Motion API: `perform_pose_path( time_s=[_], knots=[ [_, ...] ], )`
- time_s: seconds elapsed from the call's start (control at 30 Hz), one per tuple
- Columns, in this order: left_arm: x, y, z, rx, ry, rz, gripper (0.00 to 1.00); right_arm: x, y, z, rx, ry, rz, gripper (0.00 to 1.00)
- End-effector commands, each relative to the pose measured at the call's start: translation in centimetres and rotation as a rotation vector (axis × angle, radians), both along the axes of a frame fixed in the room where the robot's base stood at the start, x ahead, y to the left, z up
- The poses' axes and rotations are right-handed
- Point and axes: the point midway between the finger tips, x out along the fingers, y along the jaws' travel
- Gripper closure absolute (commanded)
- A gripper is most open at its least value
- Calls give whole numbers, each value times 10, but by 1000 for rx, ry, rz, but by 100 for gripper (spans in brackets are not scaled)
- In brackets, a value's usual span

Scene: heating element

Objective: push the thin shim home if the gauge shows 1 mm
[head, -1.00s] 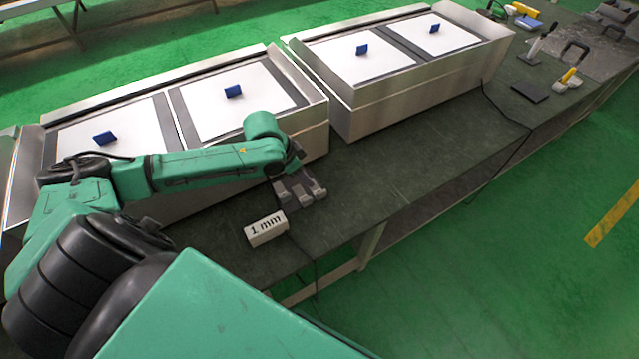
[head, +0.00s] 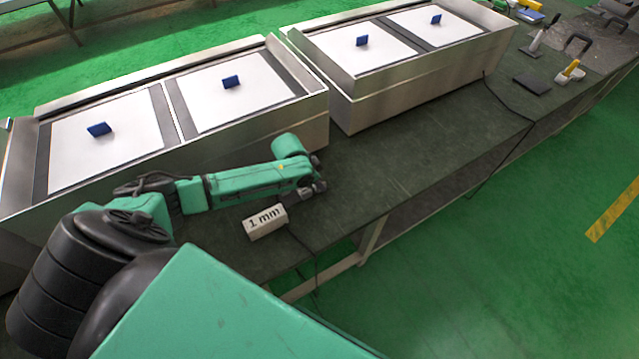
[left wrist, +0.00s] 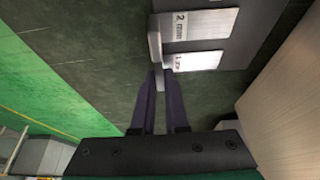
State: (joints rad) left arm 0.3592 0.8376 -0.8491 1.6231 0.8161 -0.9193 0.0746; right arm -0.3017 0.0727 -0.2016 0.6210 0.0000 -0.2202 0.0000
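The gauge (head: 265,222) is a pale box on the bench reading "1 mm". In the left wrist view, two pale plates lie side by side in a dark holder: one marked "2 mm" (left wrist: 205,25), and a shim partly readable as "1 mm" (left wrist: 197,62). My left gripper (head: 318,188) is low over the bench, just behind the gauge. In the left wrist view its two dark fingers (left wrist: 160,75) are close together, their tips at the near end of the 1 mm shim. Whether they grip or touch it is unclear. My right gripper is out of view.
Two metal housings with white panels and blue handles (head: 231,82) (head: 362,41) stand along the back of the bench. A cable runs from the gauge over the front edge. The dark bench top (head: 400,160) right of my left gripper is clear.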

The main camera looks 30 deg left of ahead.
Motion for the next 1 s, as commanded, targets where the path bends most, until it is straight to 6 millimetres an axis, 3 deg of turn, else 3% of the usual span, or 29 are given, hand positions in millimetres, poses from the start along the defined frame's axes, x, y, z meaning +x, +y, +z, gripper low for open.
perform_pose_path(
  time_s=[1.0],
  knots=[
    [0,0,1,0,0,0,100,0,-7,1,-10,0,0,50]
  ],
)
